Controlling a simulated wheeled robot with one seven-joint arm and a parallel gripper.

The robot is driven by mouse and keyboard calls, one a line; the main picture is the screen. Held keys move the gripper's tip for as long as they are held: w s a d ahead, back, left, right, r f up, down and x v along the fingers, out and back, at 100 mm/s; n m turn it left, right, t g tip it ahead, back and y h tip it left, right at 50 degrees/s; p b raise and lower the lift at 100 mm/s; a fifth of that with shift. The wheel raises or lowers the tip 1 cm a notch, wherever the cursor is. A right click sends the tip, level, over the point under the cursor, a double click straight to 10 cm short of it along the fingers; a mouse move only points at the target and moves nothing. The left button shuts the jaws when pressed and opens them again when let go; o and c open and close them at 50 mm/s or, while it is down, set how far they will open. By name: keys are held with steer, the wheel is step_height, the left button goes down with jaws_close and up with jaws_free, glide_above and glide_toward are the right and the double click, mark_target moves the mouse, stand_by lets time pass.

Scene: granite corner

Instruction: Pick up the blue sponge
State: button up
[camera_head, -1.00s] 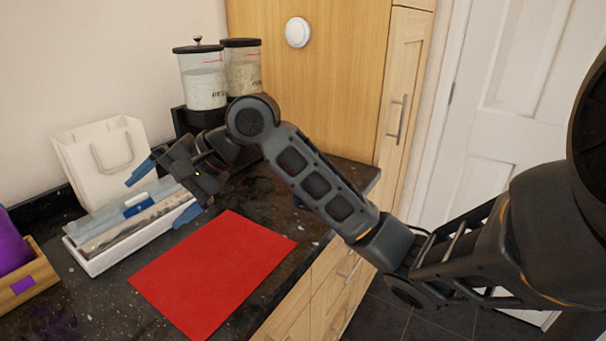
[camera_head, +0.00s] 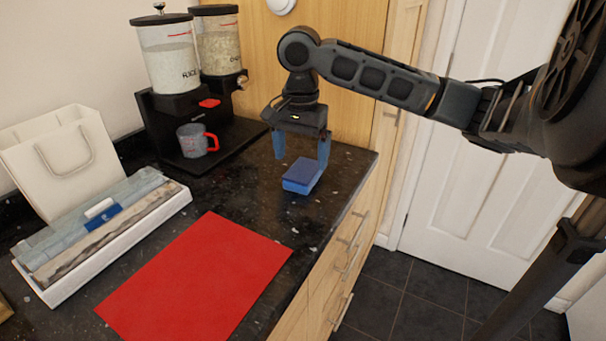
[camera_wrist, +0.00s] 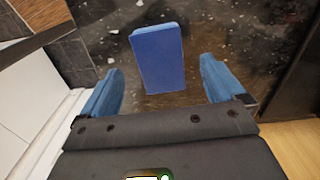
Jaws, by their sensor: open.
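The blue sponge (camera_head: 302,175) lies on the dark granite counter near its right edge, with a darker blue top and a lighter blue side. In the wrist view the sponge (camera_wrist: 158,58) shows ahead of and between the two fingers. My gripper (camera_head: 300,150) points down above and just behind the sponge in the head view. Its two blue fingers are spread apart with nothing between them. In the wrist view the gripper (camera_wrist: 163,85) looks wider than the sponge, and neither finger appears to touch it.
A red mat (camera_head: 200,280) lies in front of the sponge. A dispenser stand (camera_head: 150,130) with two clear canisters and a grey mug (camera_head: 192,140) with a red handle stand to the left. A white tray (camera_head: 120,240) and white bag (camera_head: 60,160) are farther left. The counter's right edge is close.

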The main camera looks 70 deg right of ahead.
mark_target(303, 171)
steer(key=f, duration=0.4)
steer(key=shift+s+d+f, duration=0.1)
steer(key=shift+d+f, duration=0.2)
steer(key=shift+f, duration=0.1)
steer(key=shift+c, duration=0.2)
steer(key=c, duration=1.1)
